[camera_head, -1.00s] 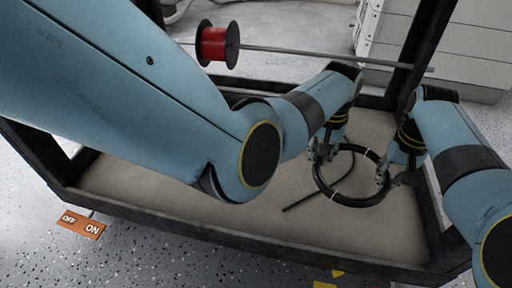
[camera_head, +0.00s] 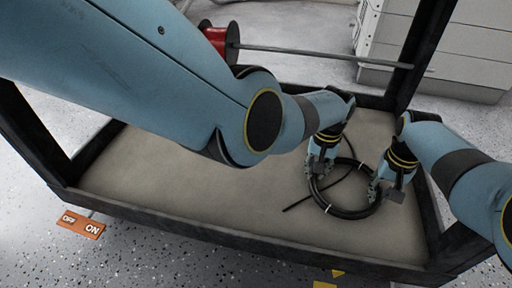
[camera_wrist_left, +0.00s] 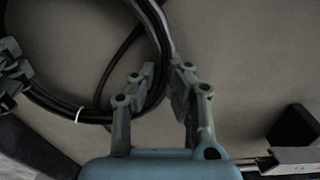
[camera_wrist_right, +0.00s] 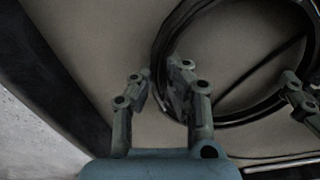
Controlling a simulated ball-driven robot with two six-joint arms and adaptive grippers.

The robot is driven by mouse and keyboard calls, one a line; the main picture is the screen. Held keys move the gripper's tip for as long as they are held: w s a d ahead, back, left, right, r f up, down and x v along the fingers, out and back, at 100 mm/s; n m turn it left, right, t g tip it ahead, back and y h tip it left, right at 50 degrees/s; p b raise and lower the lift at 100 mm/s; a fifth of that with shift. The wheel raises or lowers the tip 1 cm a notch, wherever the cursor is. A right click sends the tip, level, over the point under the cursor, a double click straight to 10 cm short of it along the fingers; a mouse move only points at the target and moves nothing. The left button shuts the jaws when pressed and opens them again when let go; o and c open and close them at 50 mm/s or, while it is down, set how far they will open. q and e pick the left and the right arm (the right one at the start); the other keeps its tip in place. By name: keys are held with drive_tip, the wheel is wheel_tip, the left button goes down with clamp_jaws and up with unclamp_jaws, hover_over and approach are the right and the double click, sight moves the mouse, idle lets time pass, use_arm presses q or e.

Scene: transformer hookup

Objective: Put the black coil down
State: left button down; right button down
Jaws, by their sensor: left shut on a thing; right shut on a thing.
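The black coil (camera_head: 345,214), a ring of cable with white ties, is low over the beige floor of a dark-framed tray. I cannot tell whether it touches the floor. My left gripper (camera_head: 318,167) is shut on its left side, and my right gripper (camera_head: 379,190) is shut on its right side. In the left wrist view the coil (camera_wrist_left: 98,112) runs between the left fingers (camera_wrist_left: 160,88). In the right wrist view the coil (camera_wrist_right: 240,122) passes at the right fingers (camera_wrist_right: 160,85). A loose cable tail extends left from the coil.
The tray's dark front rim (camera_head: 200,231) and posts surround the floor (camera_head: 190,170), which is clear to the left. A red spool (camera_head: 216,38) sits on a metal rod (camera_head: 310,54) behind. An orange OFF/ON sign (camera_head: 81,225) lies outside at the front left.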

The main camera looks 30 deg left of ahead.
use_arm(q)
drive_tip(key=shift+f, duration=0.25)
use_arm(e)
drive_tip(key=shift+f, duration=0.2)
use_arm(q)
drive_tip(key=c, duration=1.4)
unclamp_jaws()
use_arm(e)
drive_tip(key=c, duration=1.4)
unclamp_jaws()
use_arm(q)
drive_tip(key=shift+r, duration=0.1)
wheel_tip(320, 180, up, 7)
drive_tip(key=shift+r, duration=0.1)
use_arm(e)
drive_tip(key=shift+r, duration=3.75)
use_arm(q)
drive_tip(key=shift+s, duration=0.1)
use_arm(e)
drive_tip(key=shift+s, duration=0.1)
